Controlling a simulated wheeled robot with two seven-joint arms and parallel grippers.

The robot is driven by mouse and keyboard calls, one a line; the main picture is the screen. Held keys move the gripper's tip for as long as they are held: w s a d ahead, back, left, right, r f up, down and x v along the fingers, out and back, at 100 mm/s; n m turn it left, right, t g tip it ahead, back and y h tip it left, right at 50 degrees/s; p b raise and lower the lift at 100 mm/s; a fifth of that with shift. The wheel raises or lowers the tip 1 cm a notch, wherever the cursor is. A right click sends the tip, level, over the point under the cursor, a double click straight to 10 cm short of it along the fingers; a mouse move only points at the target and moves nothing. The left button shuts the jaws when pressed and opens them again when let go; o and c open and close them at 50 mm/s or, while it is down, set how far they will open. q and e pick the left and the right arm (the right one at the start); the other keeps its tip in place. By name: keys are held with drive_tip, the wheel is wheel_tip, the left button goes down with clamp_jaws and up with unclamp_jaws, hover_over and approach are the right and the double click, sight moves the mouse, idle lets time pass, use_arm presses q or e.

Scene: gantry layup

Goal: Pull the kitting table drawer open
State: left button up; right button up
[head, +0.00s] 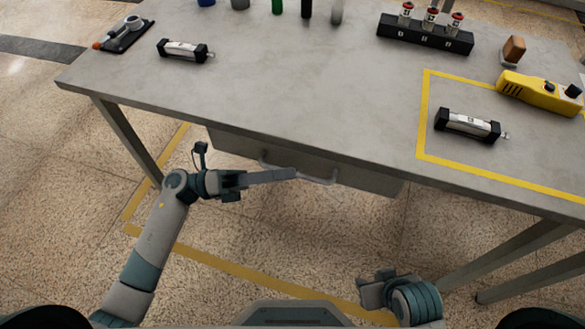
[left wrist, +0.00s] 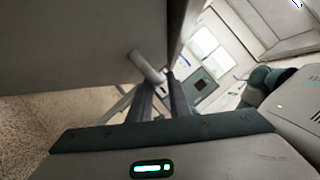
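The kitting table (head: 300,85) has a grey drawer (head: 375,183) under its front edge. The drawer front sits close under the tabletop and looks shut. Its pale bar handle (head: 318,180) shows on the front; it also shows in the left wrist view (left wrist: 146,67). My left gripper (head: 293,173) reaches in from the left, its fingertips at the handle's middle. In the left wrist view its two fingers (left wrist: 161,82) stand apart, with the handle by their tips; contact is unclear. My right gripper (head: 372,293) is low in front of the table, away from the drawer; its fingers are unclear.
On the tabletop are two black-and-silver cylinders (head: 183,50) (head: 468,125), a black rack (head: 424,34), a yellow device (head: 535,92) and a tool on a dark tray (head: 124,35). A table leg (head: 128,140) stands left of my left gripper. Floor before the drawer is clear.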

use_arm(q)
drive_tip(key=shift+x, duration=1.2)
use_arm(e)
drive_tip(key=shift+s+d, duration=0.15)
drive_tip(key=shift+s, duration=0.15)
use_arm(q)
clamp_jaws()
use_arm(e)
drive_tip(key=shift+s, duration=0.1)
